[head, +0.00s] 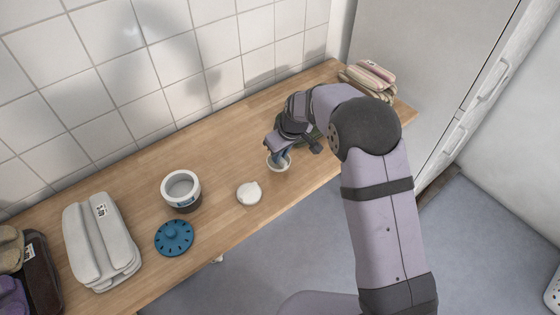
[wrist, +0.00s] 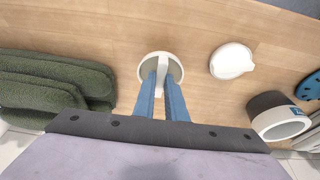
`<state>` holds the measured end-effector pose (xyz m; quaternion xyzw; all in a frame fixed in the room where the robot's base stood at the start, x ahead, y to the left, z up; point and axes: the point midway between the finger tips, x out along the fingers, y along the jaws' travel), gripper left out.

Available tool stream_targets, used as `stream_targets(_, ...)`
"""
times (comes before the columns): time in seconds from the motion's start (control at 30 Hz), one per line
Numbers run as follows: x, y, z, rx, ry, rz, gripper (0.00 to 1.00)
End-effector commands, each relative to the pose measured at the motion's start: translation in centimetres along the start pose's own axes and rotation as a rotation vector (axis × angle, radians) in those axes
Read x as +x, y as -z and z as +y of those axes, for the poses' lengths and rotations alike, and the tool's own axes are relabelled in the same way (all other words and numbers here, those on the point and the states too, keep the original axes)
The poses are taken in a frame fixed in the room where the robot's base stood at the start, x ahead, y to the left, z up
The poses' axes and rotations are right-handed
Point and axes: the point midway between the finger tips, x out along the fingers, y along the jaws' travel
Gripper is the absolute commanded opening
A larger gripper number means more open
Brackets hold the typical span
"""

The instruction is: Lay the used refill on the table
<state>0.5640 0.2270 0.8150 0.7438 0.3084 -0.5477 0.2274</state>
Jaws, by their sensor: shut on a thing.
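My gripper (head: 272,150) is shut on the used refill (head: 279,164), a small round white piece with a greyish top, over the right part of the wooden table (head: 227,147). In the wrist view, the blue fingertips (wrist: 162,90) close on the white bar across the middle of the refill (wrist: 175,68). I cannot tell whether its underside touches the table. A second round piece, all white with a small tab (head: 249,193), lies to its left in the head view. It also shows in the wrist view (wrist: 231,62).
An open white and dark grey jar (head: 181,188) stands further left, with a blue slotted lid (head: 174,238) in front. Folded grey cloth (head: 100,242) lies beyond. Folded green cloth (wrist: 50,85) lies close beside my gripper. Bare wood separates the white piece and jar.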

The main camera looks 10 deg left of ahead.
Motion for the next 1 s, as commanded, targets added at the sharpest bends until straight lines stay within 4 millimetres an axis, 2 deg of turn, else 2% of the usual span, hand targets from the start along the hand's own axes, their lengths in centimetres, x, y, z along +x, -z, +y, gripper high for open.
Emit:
stream_targets(0.17, 0.5, -0.2, 0.0, 0.001, 0.001, -0.002, 0.00)
stream_targets(0.43, 3.3, -1.1, 0.0, 0.001, 0.001, -0.003, 0.00)
stream_targets(0.9, 4.0, -1.3, 0.0, 0.001, 0.000, 0.000, 0.00)
stream_targets(0.93, 3.9, -1.2, 0.0, 0.001, 0.000, 0.000, 0.18)
stream_targets(1.0, 3.9, -1.2, 0.0, 0.001, 0.000, -0.001, 0.30)
